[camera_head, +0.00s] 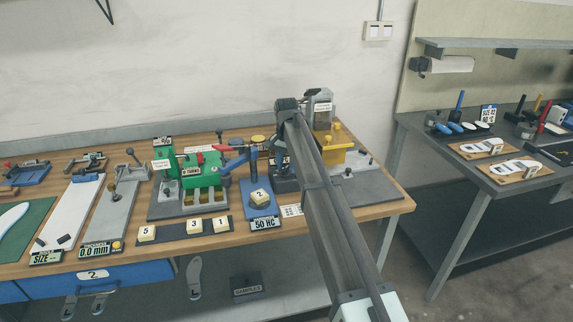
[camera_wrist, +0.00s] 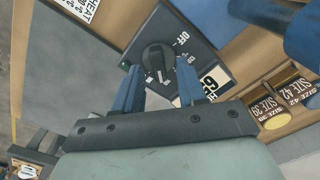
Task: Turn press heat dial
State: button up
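In the wrist view, a round black dial (camera_wrist: 157,58) with a raised grip sits on a dark panel (camera_wrist: 190,60). The panel is marked OFF near the dial, with smaller marks beside it. My gripper (camera_wrist: 159,72) is open, its two blue fingers apart and pointing at the panel. The dial shows between and just beyond the fingertips; I cannot tell whether they touch it. In the head view the dial cannot be made out, and my arm covers part of that area of the bench.
The wrist view shows a size holder (camera_wrist: 279,100) with SIZE 39 and SIZE 42 labels at right and a blue part (camera_wrist: 303,38) at upper right. In the head view, a green machine (camera_head: 203,170) stands left of my arm and a yellow fixture (camera_head: 340,150) right.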

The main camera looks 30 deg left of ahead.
aim_at(287, 167)
jog(key=shift+r, duration=0.1)
notch_tip(287, 167, up, 14)
dwell(0.7)
jog(key=shift+f, duration=0.2)
jog(key=s+d+f+n+g+y, duration=0.15)
jog(key=s+d+f+g, duration=0.25)
jog(key=s+d+f, duration=1.4)
jog(key=s+d+f+m+g, duration=0.1)
jog(key=s+d+f, duration=0.1)
jog(key=d+f, duration=1.35)
jog(key=s+d+f+m, duration=0.1)
jog(key=s+d+f, duration=0.1)
jog(key=d+f, duration=1.35)
jog(key=s+d+f, duration=0.4)
jog(key=s+f, duration=0.1)
jog(key=s, duration=0.3)
jog(key=s+d+f+g+h, duration=0.1)
jog(key=s+d+f, duration=0.4)
jog(key=s, duration=0.3)
jog(key=s+d+f, duration=0.5)
jog(key=s+f, duration=0.2)
jog(key=s, duration=0.2)
jog(key=shift+d+f+g, duration=0.2)
jog(key=shift+d+g, duration=0.05)
jog(key=shift+g, duration=0.15)
